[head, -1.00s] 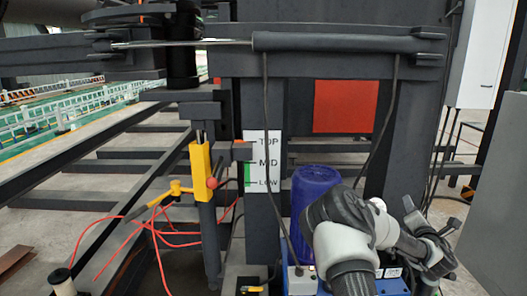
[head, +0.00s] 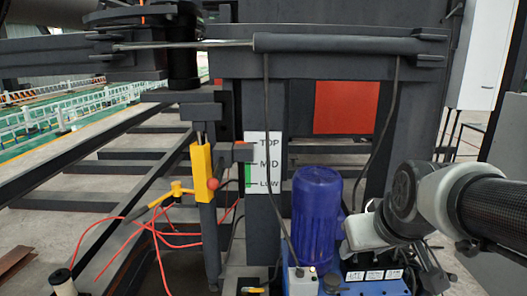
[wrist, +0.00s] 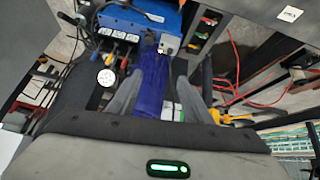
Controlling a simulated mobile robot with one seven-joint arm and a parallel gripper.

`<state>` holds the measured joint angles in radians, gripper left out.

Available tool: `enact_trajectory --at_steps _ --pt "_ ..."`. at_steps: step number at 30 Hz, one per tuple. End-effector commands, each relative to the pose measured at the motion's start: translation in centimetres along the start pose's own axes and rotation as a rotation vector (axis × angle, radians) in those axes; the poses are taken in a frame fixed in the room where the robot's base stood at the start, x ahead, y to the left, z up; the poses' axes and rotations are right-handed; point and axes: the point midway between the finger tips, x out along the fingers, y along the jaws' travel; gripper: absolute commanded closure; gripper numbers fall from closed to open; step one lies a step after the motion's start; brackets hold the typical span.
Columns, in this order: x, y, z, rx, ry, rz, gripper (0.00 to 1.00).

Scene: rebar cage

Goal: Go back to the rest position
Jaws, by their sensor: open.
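My gripper (wrist: 160,77) shows in the wrist view as two grey fingers, spread apart with nothing held between them. The blue motor (wrist: 152,88) appears in the gap between the fingers, beyond them. In the head view my arm comes in from the right edge, and its pale wrist end is just right of the same blue motor (head: 317,215). The fingers cannot be made out clearly in the head view.
A blue power unit (head: 375,280) stands under the motor. A yellow lever valve (head: 201,172) with red hoses is left of a TOP/MID/LOW plate (head: 263,165). Dark steel posts and a horizontal cylinder (head: 335,43) stand behind. A grey cabinet is at the right edge.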

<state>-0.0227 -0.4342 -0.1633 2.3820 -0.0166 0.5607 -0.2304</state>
Motion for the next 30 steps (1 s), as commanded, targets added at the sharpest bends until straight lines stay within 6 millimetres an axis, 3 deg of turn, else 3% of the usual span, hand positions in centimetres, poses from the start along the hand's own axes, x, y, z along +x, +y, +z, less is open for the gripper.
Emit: enact_trajectory --at_steps 3,11,12,20,30 --pt "-2.9 -2.6 2.9 0.037 -0.040 -0.029 0.55" --pt "-7.0 -6.0 9.2 0.101 -0.135 -0.032 0.55" --pt "-8.5 -5.8 7.9 0.104 -0.138 -0.033 0.55" --pt "-13.1 -5.2 4.3 0.101 -0.138 -0.034 0.55" --pt "-21.9 -4.3 -2.1 0.101 -0.137 -0.034 0.55"
